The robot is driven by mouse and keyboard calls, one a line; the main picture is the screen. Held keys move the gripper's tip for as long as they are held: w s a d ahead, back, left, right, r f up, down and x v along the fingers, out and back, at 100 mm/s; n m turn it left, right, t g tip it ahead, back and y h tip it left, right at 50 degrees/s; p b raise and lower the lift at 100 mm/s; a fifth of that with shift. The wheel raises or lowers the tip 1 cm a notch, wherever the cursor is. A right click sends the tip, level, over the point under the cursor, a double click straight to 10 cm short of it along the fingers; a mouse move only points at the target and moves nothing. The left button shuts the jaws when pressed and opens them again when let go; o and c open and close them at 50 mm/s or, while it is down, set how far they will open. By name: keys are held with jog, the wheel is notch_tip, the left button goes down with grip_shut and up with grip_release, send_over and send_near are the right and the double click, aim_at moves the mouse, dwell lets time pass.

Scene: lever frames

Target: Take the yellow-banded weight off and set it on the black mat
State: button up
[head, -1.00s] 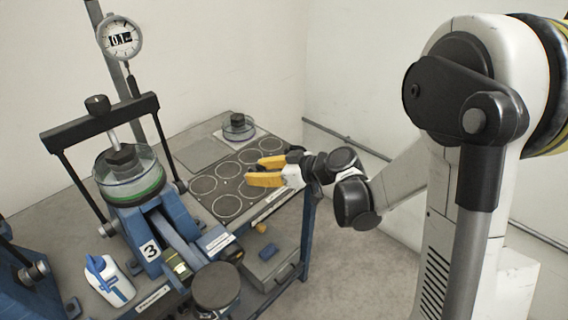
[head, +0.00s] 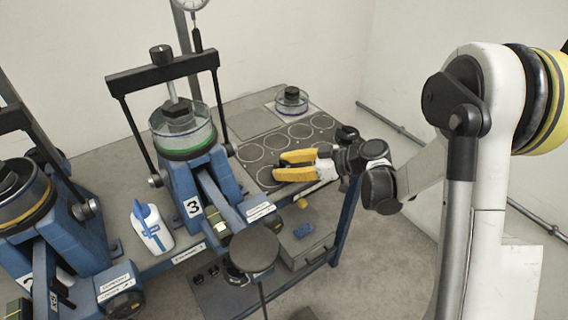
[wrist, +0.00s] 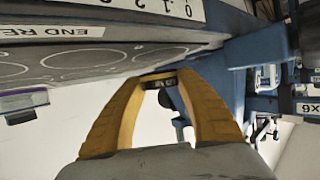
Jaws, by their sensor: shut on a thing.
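My gripper (head: 278,166) has yellow fingers and is low at the front right part of the black mat (head: 263,147), which is marked with several pale circles. In the wrist view, the fingertips (wrist: 158,79) are closed on a small dark piece with a yellow edge and light marks, which I take as the yellow-banded weight (wrist: 160,83). Most of it is hidden by the fingers, and it is not clear in the head view. The mat's circles (wrist: 85,58) show at the left of the wrist view. I cannot tell whether the weight touches the mat.
Lever frame 3 (head: 193,207) stands left of the mat, with a clear cell (head: 183,125). A white bottle (head: 152,228) is by its foot. A dark-topped piece (head: 291,98) stands behind the mat. A round dark plate (head: 253,250) and a grey box (head: 308,246) are in front.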

jog(key=shift+f+b, duration=0.3)
jog(key=shift+f, duration=0.5)
jog(key=shift+f+b, duration=0.45)
jog(key=o, duration=1.2)
jog(key=shift+c, duration=0.2)
jog(key=shift+d, duration=0.1)
